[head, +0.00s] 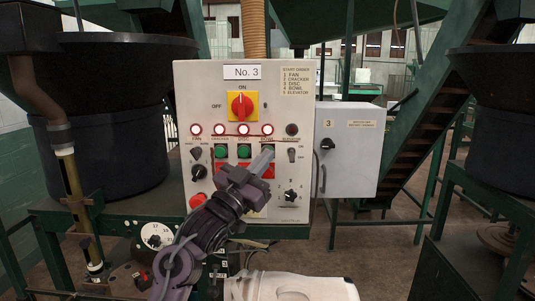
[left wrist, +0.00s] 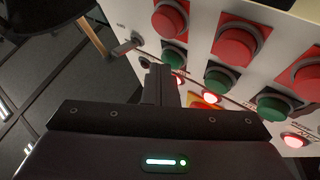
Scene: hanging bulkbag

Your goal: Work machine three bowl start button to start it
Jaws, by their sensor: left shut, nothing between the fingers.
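The grey control panel (head: 220,88) marked No. 3 faces me. Its bowl column has a lit red lamp (head: 268,129). The green bowl button shows in the left wrist view (left wrist: 174,57), beneath a red button (left wrist: 170,18) in that upside-down picture. In the head view the fingers mostly cover this green button. My left gripper (head: 266,152) is shut and empty, its tips at the bowl column. In the left wrist view the fingertips (left wrist: 160,70) are close beside the green button; I cannot tell whether they touch it. My right gripper is not in view.
Green cracker (head: 220,151) and disc (head: 244,151) buttons sit left of the bowl column. The fan, cracker and disc lamps are lit; the elevator lamp (head: 292,129) is dark. A grey box (head: 350,150) stands right of the panel, and dark tubs (head: 105,110) flank it.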

